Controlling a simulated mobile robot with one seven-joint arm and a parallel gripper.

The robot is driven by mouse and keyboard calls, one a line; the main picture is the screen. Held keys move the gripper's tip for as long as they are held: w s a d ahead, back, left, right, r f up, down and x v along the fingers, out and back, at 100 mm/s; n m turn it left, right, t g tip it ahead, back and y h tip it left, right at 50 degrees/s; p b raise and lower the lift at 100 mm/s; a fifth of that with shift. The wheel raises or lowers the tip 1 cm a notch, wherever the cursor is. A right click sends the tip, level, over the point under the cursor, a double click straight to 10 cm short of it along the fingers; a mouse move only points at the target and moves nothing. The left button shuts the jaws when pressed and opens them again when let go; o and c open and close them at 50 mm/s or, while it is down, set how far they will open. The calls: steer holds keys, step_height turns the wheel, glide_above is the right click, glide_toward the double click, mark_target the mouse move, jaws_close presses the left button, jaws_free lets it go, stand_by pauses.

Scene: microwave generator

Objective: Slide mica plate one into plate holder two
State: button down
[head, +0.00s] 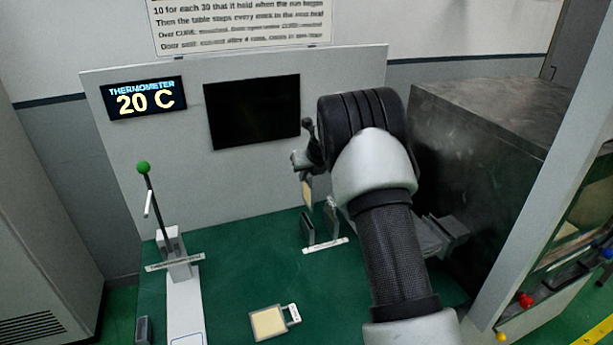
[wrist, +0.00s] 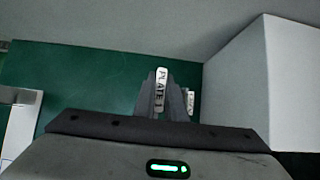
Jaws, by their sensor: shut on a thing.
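My gripper (head: 303,165) is shut on mica plate one (head: 307,193), a tan plate hanging edge-down below the fingers. In the wrist view its white tag (wrist: 161,90) reads "PLATE 1" between the fingers. A holder with two grey uprights (head: 319,228) and a white label (head: 325,246) stands on the green table below the held plate. The plate appears above the holder and apart from it; alignment with its gap is unclear. In the wrist view a second white label (wrist: 190,101) is partly hidden behind the fingers, so its text is not fully readable.
Another tan plate with a white tag (head: 270,322) lies flat on the green table. A lever with a green knob (head: 143,167) stands at left. A thermometer display (head: 146,98) reads 20 C beside a dark screen (head: 252,111). A large dark box (head: 480,150) stands right of my arm.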

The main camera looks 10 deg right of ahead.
mark_target(308, 186)
steer(key=shift+f+b, duration=1.55)
steer(key=shift+f, duration=1.3)
steer(key=shift+p, duration=0.75)
step_height(308, 186, down, 8)
steer(key=b, duration=0.5)
steer(key=shift+f, duration=0.2)
stand_by(2.5)
steer(key=c, duration=1.7)
jaws_free()
steer(key=shift+c, duration=0.2)
